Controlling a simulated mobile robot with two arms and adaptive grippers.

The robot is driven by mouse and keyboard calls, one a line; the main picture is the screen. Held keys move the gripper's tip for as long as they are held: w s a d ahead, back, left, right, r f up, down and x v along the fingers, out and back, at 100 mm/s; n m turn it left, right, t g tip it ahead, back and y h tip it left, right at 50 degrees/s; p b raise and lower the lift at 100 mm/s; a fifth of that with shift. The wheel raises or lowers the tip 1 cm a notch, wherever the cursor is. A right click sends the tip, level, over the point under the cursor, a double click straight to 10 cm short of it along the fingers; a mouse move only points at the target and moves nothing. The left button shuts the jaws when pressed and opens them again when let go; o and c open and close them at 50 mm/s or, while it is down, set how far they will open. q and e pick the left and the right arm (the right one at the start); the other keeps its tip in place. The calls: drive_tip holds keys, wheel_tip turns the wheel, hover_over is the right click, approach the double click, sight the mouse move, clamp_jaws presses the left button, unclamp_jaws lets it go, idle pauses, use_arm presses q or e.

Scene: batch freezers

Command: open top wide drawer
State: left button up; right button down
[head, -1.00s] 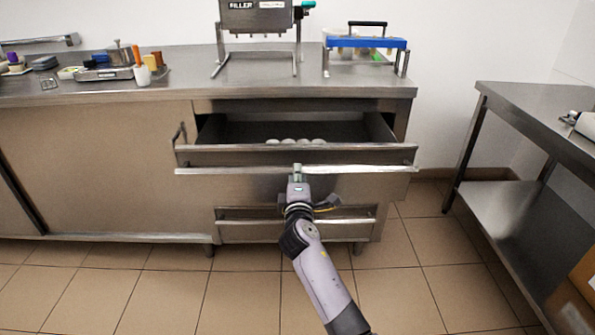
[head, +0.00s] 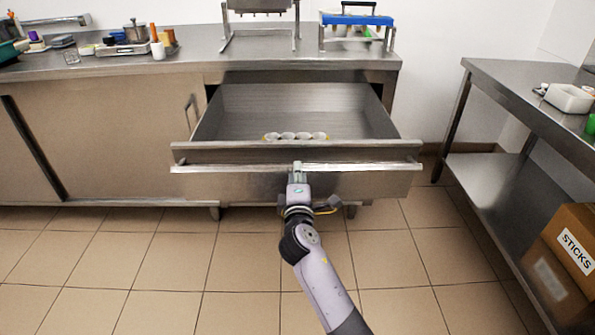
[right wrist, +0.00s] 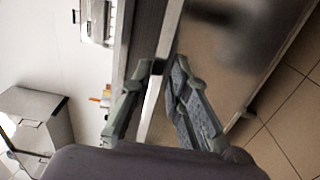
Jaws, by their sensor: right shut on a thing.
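The top wide drawer (head: 215,187) is pulled well out of the steel counter, and its inside shows. Several pale round items (head: 296,136) sit in it near the front panel. Its long bar handle (head: 380,167) runs across the front. My right gripper (head: 298,168) is shut on the handle near its middle. In the right wrist view the fingers (right wrist: 160,85) are on either side of the handle bar (right wrist: 152,105). My left gripper is not in view.
A steel side table (head: 520,90) with a lower shelf stands at the right. A cardboard box (head: 572,250) marked STICKS is at the lower right. The counter top (head: 190,60) holds a filler stand, a blue-topped rack and small kitchen items. The tiled floor in front is clear.

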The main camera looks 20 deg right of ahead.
drive_tip(key=shift+s, duration=0.1)
idle(0.3)
drive_tip(key=c, duration=1.5)
unclamp_jaws()
drive_tip(key=v, duration=1.2)
